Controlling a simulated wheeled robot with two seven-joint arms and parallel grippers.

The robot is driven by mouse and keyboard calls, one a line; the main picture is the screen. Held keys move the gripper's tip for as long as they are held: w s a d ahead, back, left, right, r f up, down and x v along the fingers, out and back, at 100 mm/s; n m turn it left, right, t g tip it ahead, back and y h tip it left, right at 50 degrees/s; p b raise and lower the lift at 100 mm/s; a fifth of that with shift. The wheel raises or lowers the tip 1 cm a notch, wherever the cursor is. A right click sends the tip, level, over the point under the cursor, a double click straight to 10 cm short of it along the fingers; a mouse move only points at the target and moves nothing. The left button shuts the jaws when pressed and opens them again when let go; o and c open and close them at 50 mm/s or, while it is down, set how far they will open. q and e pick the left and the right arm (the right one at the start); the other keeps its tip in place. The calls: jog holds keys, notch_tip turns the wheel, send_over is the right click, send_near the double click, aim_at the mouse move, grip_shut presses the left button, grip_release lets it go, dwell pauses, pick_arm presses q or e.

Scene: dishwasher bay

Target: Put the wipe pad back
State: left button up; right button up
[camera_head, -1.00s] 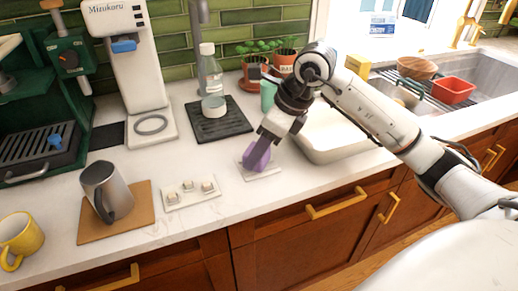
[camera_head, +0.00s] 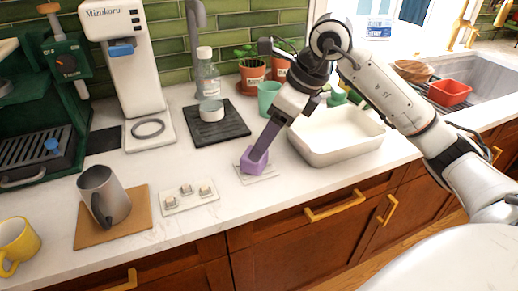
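The purple wipe pad (camera_head: 253,161) is a block at the foot of a darker purple bar that slants up to the right toward my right gripper (camera_head: 282,118). The block is at a small white flat holder (camera_head: 268,177) on the counter. I cannot tell whether it is fully seated. My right gripper is above and to the right of the block, pointing down-left, at the upper end of the bar. Its fingertips are too small and overlapped to show whether they grip the bar. My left gripper is not in view.
A white basin (camera_head: 338,150) stands close right of my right gripper. A small tray (camera_head: 172,206), a grey pitcher (camera_head: 108,190) on a brown board and a yellow mug (camera_head: 18,243) are to the left.

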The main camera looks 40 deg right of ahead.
jog(key=v, duration=0.6)
